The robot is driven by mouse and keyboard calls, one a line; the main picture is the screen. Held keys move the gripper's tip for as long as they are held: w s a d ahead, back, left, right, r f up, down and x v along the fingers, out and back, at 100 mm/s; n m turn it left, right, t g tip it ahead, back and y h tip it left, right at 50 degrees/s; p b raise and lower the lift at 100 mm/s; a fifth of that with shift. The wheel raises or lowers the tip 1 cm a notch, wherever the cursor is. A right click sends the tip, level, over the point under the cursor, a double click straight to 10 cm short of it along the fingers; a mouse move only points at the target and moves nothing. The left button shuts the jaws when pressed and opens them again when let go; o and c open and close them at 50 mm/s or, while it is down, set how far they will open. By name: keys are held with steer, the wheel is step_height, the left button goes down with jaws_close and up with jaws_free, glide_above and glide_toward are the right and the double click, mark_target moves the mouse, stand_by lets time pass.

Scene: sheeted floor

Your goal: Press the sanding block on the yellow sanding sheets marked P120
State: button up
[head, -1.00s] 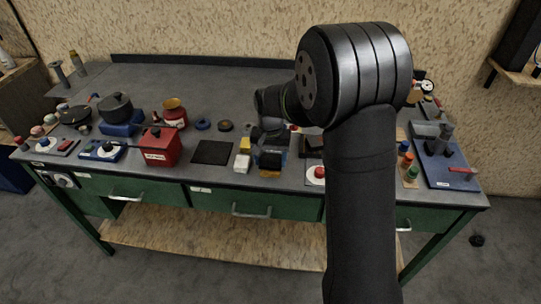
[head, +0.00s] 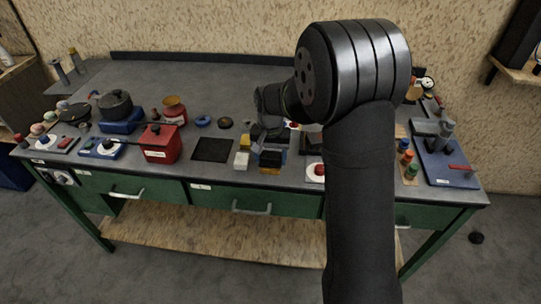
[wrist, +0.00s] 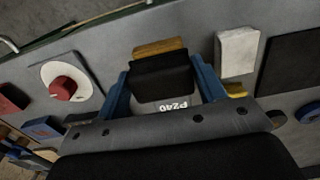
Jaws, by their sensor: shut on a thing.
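My gripper (wrist: 162,72) is shut on a black sanding block (wrist: 162,80), with a blue finger on each side of it. In the head view my gripper (head: 271,156) is above the bench's front middle. An orange-yellow piece (wrist: 160,47) shows just past the block, and in the head view (head: 270,171) just below it. I cannot tell whether the block touches it. A pale patch marked P240 (wrist: 180,105) shows between the block and my palm. A yellow block (head: 244,144) stands to the left; my finger partly covers it in the wrist view (wrist: 236,90). No P120 mark is legible.
A white block (head: 241,160) stands close on the left, beside a dark mat (head: 211,149). A red knob on a white disc (head: 316,171) is on the right. A red box (head: 160,144) is farther left. The bench's back middle is clear.

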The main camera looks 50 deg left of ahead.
mark_target(270, 156)
steer(key=shift+f, duration=0.4)
stand_by(1.0)
steer(key=shift+r, duration=3.55)
